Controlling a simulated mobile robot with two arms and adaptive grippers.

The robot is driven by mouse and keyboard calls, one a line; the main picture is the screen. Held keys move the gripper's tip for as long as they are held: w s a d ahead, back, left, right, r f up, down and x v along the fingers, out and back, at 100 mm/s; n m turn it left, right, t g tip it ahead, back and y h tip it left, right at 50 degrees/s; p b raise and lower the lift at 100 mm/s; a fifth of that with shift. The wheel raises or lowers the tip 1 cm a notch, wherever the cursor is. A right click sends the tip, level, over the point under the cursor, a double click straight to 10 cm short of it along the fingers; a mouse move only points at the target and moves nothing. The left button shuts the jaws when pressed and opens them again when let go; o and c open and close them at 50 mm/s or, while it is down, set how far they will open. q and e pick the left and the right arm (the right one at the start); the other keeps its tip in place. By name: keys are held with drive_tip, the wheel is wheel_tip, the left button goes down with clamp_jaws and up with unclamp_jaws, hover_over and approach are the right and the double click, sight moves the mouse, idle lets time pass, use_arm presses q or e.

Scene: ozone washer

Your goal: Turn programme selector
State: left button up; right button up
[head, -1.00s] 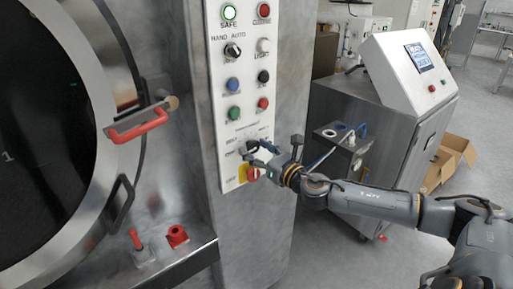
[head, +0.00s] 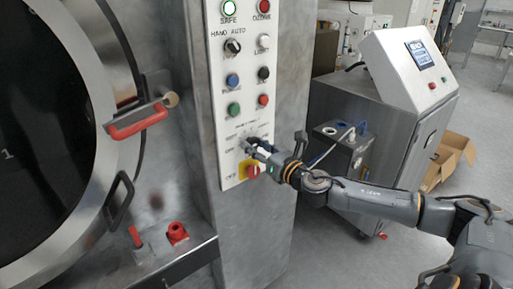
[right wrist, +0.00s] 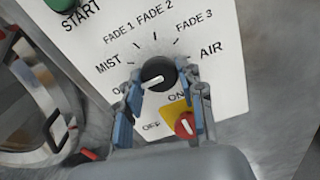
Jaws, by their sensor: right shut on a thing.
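The programme selector is a round black knob (right wrist: 158,73) with a white pointer line on the white control panel (right wrist: 225,75). In the right wrist view the labels MIST, FADE 1, FADE 2, FADE 3 and AIR curve around it. The pointer lies toward the lower left, near the partly covered label below MIST. My right gripper (right wrist: 163,85) is shut on the knob, with one blue-padded finger on each side. In the head view my right gripper (head: 256,148) reaches the panel from the right and mostly hides the knob. My left gripper is not in view.
A red switch on a yellow plate (right wrist: 184,122) sits just below the selector, close to the fingers. Several buttons and the HAND/AUTO switch (head: 232,46) are above. The round washer door with a red handle (head: 140,121) is at left. A steel console (head: 400,75) stands behind my arm.

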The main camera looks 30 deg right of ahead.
drive_tip(key=m, duration=0.5)
drive_tip(key=shift+b, duration=0.35)
drive_tip(key=m, duration=0.6)
drive_tip(key=shift+a+r, duration=0.1)
drive_tip(key=shift+r, duration=0.05)
drive_tip(key=m+p, duration=0.2)
drive_tip(key=m, duration=0.3)
drive_tip(key=shift+r, duration=0.1)
drive_tip(key=m+p, duration=0.2)
drive_tip(key=m, duration=0.3)
drive_tip(key=shift+m, duration=0.4)
drive_tip(key=o, duration=1.1)
